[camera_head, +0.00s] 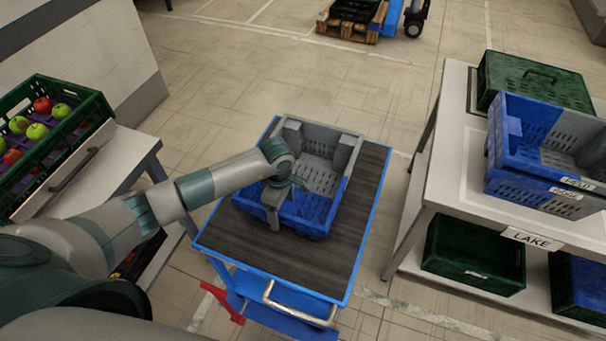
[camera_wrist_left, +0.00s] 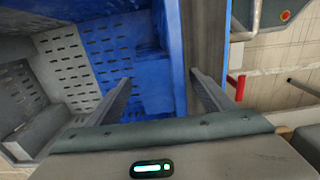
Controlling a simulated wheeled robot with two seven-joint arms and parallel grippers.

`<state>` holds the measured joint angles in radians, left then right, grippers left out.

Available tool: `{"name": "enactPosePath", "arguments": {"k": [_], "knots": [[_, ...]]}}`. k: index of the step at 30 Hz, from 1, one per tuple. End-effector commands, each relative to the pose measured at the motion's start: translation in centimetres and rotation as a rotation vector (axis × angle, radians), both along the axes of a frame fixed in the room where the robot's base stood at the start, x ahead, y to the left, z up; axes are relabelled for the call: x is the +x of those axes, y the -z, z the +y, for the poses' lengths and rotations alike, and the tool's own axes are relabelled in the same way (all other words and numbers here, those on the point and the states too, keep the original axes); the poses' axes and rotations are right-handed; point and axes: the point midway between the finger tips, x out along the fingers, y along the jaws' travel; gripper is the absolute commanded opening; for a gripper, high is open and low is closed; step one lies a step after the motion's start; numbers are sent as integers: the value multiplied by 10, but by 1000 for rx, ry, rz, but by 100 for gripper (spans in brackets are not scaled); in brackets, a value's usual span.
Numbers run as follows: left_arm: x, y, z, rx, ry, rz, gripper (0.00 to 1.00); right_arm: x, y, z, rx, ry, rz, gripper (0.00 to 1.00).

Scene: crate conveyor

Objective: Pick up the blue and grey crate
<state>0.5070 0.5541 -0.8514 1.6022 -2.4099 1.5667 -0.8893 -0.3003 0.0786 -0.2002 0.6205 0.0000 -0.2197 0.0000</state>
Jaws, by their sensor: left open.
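The blue and grey crate (camera_head: 322,172) stands upright on a dark-topped blue cart in the head view. Its far part is grey and its near part is blue, and it looks empty. My left gripper (camera_head: 275,218) is at the near blue wall of the crate. In the left wrist view, the open fingers of my left gripper (camera_wrist_left: 160,95) lie on either side of the blue wall, one over the inside of the crate (camera_wrist_left: 85,62) and one over the cart top outside. I cannot tell whether they touch the wall. My right gripper is not in view.
The cart (camera_head: 345,240) has bare top around the crate. A green crate of apples (camera_head: 88,125) stands on a table at left. A white table (camera_head: 440,190) at right holds blue-grey crates (camera_head: 535,183) and a green crate (camera_head: 515,75). A pallet (camera_head: 350,28) lies far back.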

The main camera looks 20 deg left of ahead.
Motion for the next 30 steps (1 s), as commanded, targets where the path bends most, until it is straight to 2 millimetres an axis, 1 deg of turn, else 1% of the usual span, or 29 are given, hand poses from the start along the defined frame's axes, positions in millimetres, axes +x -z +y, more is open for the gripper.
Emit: {"name": "enactPosePath", "arguments": {"k": [4, 5, 6, 8, 9, 11, 12, 13, 21, 26, 27, 29, 30], "knots": [[0, 0, 0, 0, 0, 0, 75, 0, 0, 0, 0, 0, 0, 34], [0, 0, 0, 0, 0, 0, 71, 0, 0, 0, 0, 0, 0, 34], [0, 0, 0, 0, 0, 0, 61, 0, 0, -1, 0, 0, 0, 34], [0, 0, 0, 0, 0, 0, 47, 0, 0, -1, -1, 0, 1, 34], [0, 0, 0, 0, 0, 0, 37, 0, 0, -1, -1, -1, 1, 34], [0, 0, 0, 0, 0, 0, 23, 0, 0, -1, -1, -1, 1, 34], [0, 0, 0, 0, 0, 0, 13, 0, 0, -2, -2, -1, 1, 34], [1, -2, 0, -1, 0, -4, 10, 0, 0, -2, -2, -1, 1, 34], [1, -2, 0, 0, 0, -3, 10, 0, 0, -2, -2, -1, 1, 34], [2, -8, 0, 0, 0, -3, 10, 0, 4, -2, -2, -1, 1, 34], [2, -10, 0, 0, 0, -4, 4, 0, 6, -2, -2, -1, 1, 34], [2, -15, 1, 1, 1, -5, 0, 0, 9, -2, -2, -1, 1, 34], [2, -19, 0, 0, 2, -5, 0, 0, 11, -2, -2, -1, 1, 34]]}}
